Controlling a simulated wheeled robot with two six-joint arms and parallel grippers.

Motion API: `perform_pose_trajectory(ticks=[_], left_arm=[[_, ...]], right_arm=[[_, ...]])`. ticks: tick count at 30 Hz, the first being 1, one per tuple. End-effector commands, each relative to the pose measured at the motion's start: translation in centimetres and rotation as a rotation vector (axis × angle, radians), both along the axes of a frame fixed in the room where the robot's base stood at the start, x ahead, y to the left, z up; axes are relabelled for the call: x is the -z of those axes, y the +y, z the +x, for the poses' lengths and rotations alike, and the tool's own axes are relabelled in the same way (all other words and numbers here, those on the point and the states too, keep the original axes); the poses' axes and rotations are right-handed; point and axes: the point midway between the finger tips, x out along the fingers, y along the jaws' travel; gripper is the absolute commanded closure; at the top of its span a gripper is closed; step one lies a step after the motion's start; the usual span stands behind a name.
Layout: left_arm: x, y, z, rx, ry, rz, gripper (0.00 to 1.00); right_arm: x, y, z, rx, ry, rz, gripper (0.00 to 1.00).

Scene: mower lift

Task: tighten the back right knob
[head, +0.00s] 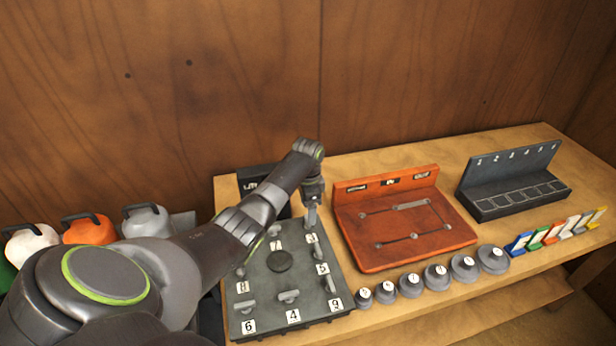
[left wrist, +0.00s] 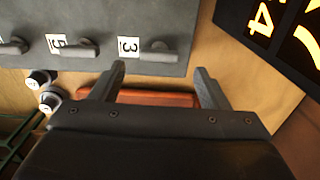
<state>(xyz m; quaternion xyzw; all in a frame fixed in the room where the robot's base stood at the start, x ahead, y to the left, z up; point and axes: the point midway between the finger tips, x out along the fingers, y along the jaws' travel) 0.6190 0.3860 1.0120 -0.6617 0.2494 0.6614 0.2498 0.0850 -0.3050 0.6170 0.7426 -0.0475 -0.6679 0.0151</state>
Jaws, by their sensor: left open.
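The dark grey panel (head: 262,305) lies on the wooden bench and carries several grey knobs with number labels and a round black disc (head: 280,261). The back right knob, by label 3 (head: 312,239), is mostly hidden by my left gripper (head: 311,205) in the head view. In the left wrist view this knob (left wrist: 158,52) shows beside its label 3, just beyond the fingertips. My left gripper (left wrist: 160,75) is open and empty, its two fingers apart on either side of the knob's line. I cannot tell whether they touch it. My right gripper is not in view.
An orange-red tray (head: 455,232) stands right of the panel. A black display box (head: 262,186) stands behind the panel. Several grey weights (head: 437,277) line the front. A dark slotted stand (head: 512,205) and coloured cards (head: 555,231) are farther right. Wood wall behind.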

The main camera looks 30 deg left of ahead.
Motion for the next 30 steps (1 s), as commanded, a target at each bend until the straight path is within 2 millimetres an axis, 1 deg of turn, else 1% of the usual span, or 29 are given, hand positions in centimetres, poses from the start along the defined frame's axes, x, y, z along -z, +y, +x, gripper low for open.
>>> perform_pose_trajectory(ticks=[5,9,12,14,15,16,18,21,30], left_arm=[[-3.6,0.1,0.1,0.001,-0.006,0.003,0.31],[-6.9,0.0,0.1,0.002,-0.008,0.003,0.31],[-9.1,0.0,0.1,0.002,-0.007,0.002,0.31],[-10.2,0.0,0.1,0.002,-0.006,0.002,0.31],[-11.3,0.0,0.0,0.001,-0.003,0.002,0.31],[-11.8,0.0,0.0,0.001,-0.003,0.002,0.31],[-12.6,0.0,0.0,0.001,-0.003,0.001,0.31],[-13.1,0.0,0.0,0.001,-0.001,0.0,0.31],[-13.2,0.0,0.0,0.001,-0.001,0.0,0.31]], right_arm=[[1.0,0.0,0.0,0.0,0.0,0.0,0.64],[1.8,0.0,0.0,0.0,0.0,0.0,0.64],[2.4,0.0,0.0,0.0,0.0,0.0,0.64],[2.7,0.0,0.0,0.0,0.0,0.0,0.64],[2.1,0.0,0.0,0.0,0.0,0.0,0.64],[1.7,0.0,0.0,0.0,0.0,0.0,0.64],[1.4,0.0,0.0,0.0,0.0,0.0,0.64],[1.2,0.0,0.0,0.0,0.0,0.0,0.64],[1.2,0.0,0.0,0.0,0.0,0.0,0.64]])
